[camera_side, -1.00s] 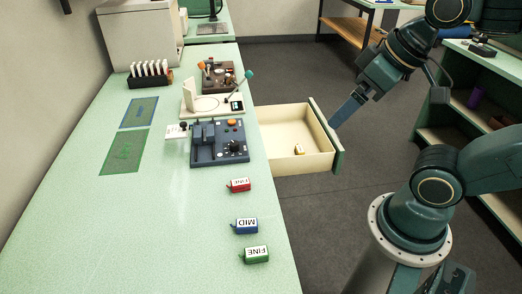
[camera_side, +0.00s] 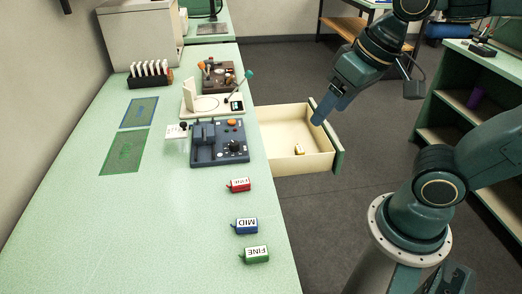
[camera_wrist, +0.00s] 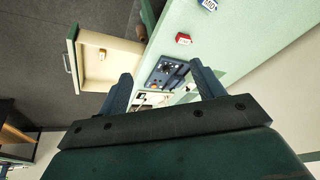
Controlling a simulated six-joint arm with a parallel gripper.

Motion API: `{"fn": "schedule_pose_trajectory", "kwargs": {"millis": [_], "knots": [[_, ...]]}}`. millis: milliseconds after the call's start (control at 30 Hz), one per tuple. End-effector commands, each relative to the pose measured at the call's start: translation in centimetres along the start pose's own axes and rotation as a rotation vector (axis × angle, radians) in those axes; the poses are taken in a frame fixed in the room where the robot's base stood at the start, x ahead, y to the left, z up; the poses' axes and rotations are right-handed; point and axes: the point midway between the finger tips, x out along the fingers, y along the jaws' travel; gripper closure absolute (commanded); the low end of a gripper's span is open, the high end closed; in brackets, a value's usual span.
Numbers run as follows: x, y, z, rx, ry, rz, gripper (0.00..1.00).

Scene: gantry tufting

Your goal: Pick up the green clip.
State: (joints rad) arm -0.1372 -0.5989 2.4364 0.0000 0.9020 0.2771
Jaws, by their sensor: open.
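My gripper (camera_side: 330,110) is above the far right corner of the open drawer, away from the green clip. In the wrist view its two fingers (camera_wrist: 165,88) are spread apart with nothing between them.
A blue MID clip (camera_side: 245,226) and a red clip (camera_side: 239,185) lie beyond the green one. The open drawer (camera_side: 322,150) juts from the bench with a small item (camera_side: 299,150) inside. A dark blue machine (camera_side: 218,153) stands behind. The bench left of the clips is clear.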

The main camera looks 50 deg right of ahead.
Motion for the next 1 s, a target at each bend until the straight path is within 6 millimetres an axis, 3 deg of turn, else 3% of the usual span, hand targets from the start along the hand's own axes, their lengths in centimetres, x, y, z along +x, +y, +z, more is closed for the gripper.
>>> {"fn": "schedule_pose_trajectory", "kwargs": {"millis": [433,800,1000], "knots": [[4.7,-8.9,-1.0,0.313,-0.223,0.036,0.33],[9.0,-16.5,1.8,0.546,-0.328,0.177,0.33],[10.1,-18.3,3.0,0.61,-0.339,0.223,0.33]]}}
